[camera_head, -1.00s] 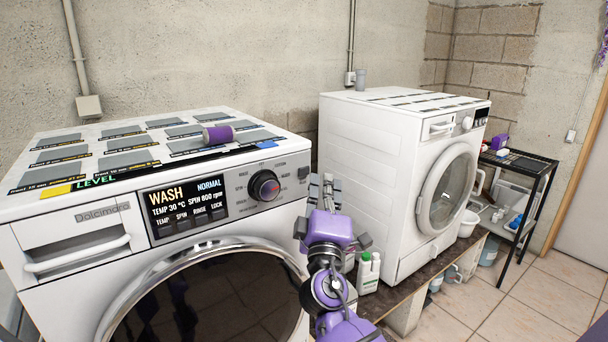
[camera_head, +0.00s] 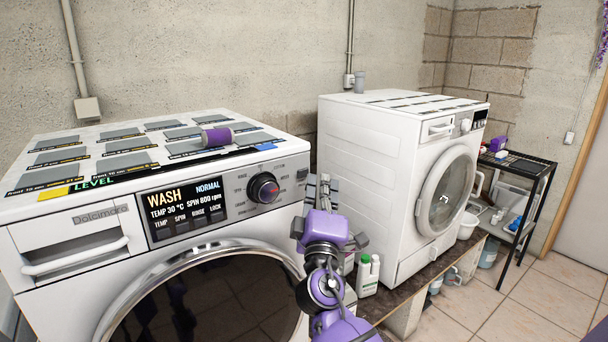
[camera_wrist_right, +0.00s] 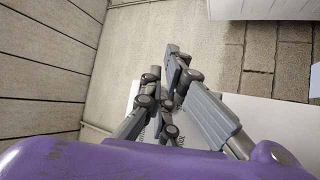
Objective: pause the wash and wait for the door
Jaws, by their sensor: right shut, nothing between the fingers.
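The front washer (camera_head: 60,279) is white with a silver control panel. Its display (camera_head: 184,209) reads WASH, NORMAL, TEMP 30 °C, SPIN 800 rpm, with TEMP, SPIN, RINSE and LOCK below. The round dark door (camera_head: 215,305) looks closed. My right gripper (camera_head: 322,183) is shut and empty, fingers pointing up, just right of the panel's edge; contact cannot be told. It also shows in the wrist view (camera_wrist_right: 163,65). My left gripper is out of view.
A second white machine (camera_head: 365,160) stands to the right, with bottles (camera_head: 368,272) beside it on a low plinth. A black shelf (camera_head: 530,165) stands at far right. Tiled floor is open there.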

